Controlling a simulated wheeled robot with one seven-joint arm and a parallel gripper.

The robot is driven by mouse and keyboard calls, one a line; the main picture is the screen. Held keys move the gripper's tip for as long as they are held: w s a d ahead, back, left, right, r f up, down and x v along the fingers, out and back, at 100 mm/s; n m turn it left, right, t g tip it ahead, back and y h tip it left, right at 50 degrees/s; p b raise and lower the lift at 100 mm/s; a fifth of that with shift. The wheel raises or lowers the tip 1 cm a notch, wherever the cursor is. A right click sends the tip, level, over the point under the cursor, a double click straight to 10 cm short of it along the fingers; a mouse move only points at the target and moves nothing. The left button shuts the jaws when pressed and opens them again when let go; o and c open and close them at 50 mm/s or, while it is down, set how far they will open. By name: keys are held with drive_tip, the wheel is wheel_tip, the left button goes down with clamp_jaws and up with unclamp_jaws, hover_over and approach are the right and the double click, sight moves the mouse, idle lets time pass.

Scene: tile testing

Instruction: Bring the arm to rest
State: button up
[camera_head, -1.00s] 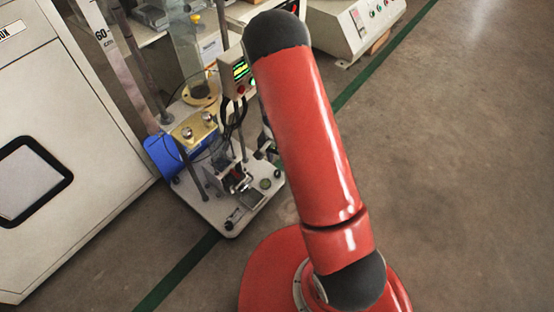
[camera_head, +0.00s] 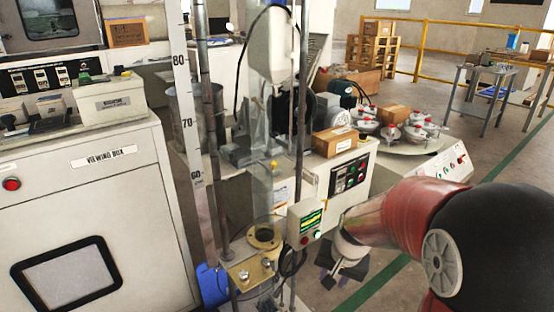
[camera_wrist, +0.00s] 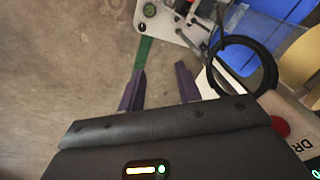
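My red arm (camera_head: 405,215) reaches in from the right in the head view. My gripper (camera_head: 338,280) shows low beside the tall test stand, pointing down over the floor. In the wrist view my gripper (camera_wrist: 160,90) has its two dark fingers apart with nothing between them. Floor and a strip of green line show past the fingers.
The test stand has a control box with a green display (camera_head: 307,222) close left of my gripper. A white viewing box cabinet (camera_head: 150,200) stands at left. A machine with a black button panel (camera_head: 349,174) stands behind. Open floor (camera_head: 500,165) lies at right.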

drive_tip(key=s+d+r+n+t+h, duration=0.1)
drive_tip(key=s+d+r+n+t, duration=0.2)
drive_tip(key=s+r, duration=1.35)
wheel_tip(320, 180, up, 9)
drive_tip(key=s+a+n+p, duration=0.1)
drive_tip(key=p, duration=0.9)
drive_tip(key=shift+s+f+p, duration=0.2)
drive_tip(key=shift+s+p, duration=0.05)
drive_tip(key=shift+p, duration=0.1)
drive_tip(key=shift+a, duration=0.1)
